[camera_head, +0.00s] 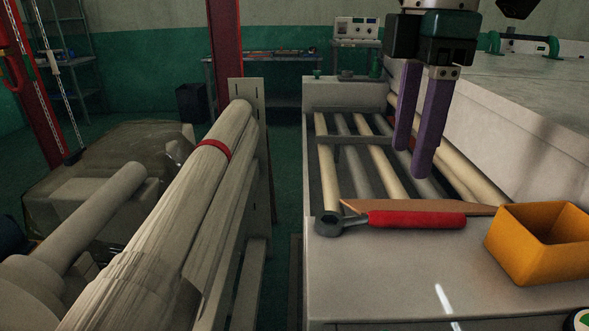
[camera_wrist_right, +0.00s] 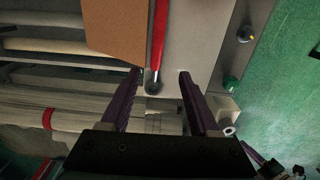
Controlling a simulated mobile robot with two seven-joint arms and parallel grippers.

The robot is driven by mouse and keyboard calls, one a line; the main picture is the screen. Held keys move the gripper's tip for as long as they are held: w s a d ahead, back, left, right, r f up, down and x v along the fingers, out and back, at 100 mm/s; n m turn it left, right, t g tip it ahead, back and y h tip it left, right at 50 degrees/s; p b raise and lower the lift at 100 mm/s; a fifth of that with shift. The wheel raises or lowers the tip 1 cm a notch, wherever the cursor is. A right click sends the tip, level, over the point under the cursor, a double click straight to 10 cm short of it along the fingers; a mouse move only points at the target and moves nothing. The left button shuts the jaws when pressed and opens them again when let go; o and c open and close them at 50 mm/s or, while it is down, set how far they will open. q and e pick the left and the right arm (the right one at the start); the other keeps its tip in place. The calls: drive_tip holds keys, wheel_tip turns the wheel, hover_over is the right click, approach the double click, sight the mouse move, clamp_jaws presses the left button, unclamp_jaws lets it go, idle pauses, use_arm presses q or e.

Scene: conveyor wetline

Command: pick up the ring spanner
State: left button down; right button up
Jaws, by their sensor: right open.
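The ring spanner has a red handle (camera_head: 415,219) and a dark grey ring head (camera_head: 328,223). It lies flat on the pale metal ledge (camera_head: 400,268) at the near end of the roller conveyor, ring end to the left. My right gripper (camera_head: 413,160) hangs above and behind the spanner, purple fingers pointing down, open and empty. In the right wrist view the spanner's red handle (camera_wrist_right: 158,38) and ring head (camera_wrist_right: 153,87) appear between the open fingers (camera_wrist_right: 159,76), apart from them. My left gripper is not in view.
An orange-yellow open bin (camera_head: 545,245) stands right of the handle's end. A flat brown sheet (camera_head: 420,206) lies right behind the spanner. Pale rollers (camera_head: 385,165) run behind it. A long wrapped roll (camera_head: 190,195) lies to the left. The ledge in front of the spanner is clear.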

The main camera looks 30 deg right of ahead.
sight(403, 213)
drive_tip(key=shift+d+f, duration=0.45)
drive_tip(key=shift+d, duration=0.05)
wheel_tip(403, 213, down, 3)
drive_tip(key=shift+f, duration=0.15)
drive_tip(key=shift+d+f, duration=0.15)
drive_tip(key=shift+f, duration=2.65)
clamp_jaws()
